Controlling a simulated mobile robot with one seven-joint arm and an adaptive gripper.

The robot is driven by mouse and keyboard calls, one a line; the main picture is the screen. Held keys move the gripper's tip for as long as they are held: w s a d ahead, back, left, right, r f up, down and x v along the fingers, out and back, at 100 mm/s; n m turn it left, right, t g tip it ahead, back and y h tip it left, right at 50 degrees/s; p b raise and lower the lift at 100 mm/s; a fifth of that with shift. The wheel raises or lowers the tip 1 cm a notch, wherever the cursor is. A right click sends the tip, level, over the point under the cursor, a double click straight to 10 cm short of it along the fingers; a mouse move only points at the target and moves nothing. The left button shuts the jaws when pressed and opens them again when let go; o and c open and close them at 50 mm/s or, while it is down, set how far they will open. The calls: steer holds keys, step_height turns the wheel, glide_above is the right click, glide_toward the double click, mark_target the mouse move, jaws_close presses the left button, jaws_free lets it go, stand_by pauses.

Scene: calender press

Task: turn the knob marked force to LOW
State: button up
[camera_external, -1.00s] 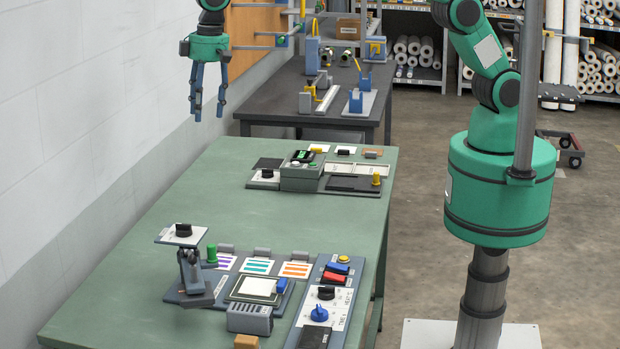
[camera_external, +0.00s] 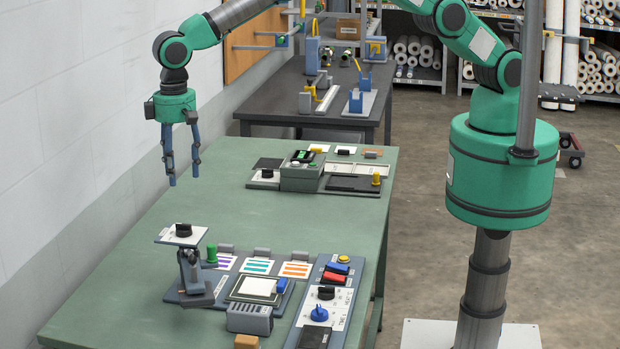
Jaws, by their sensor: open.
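My gripper (camera_external: 184,178) is open and empty, pointing down above the far left part of the green table, with wide air between its fingers. A black knob (camera_external: 183,230) sits on a small white plate (camera_external: 168,237) on a raised stand, below my gripper and apart from it. A second black knob (camera_external: 326,292) and a blue knob (camera_external: 319,313) sit on the panel at the front right. Another black knob (camera_external: 267,173) is on the far device. The word force is too small to read on any plate, so I cannot tell which knob bears it.
The green table (camera_external: 200,205) is bare through its middle. Coloured cards (camera_external: 257,266), a green post (camera_external: 211,253) and a grey slotted box (camera_external: 249,319) crowd the front. A grey control box (camera_external: 301,172) stands at the back. The white wall (camera_external: 75,130) runs close on the left.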

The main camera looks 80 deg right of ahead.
mark_target(183, 224)
steer(key=shift+f, duration=0.1)
step_height(183, 224, down, 14)
steer(key=shift+r+p, duration=0.2)
steer(key=shift+p, duration=0.9)
steer(key=c, duration=1.2)
